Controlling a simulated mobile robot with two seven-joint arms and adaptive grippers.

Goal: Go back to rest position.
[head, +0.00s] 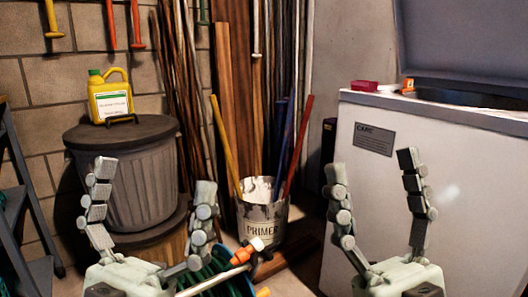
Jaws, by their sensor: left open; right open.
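My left gripper (153,187) is at the lower left of the head view, fingers pointing up and spread wide. It is open with nothing between its fingers. My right gripper (374,172) is at the lower right, also upright, open and empty. The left gripper shows in front of the grey lidded bin (140,190). The two grippers stand side by side with a clear gap between them.
A yellow jug (110,103) stands on the bin lid. A primer bucket (262,222) holds long sticks. A green hose coil (222,278) with an orange-tipped nozzle (248,250) lies low in the middle. The white appliance (440,165) fills the right; a ladder (22,220) stands left.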

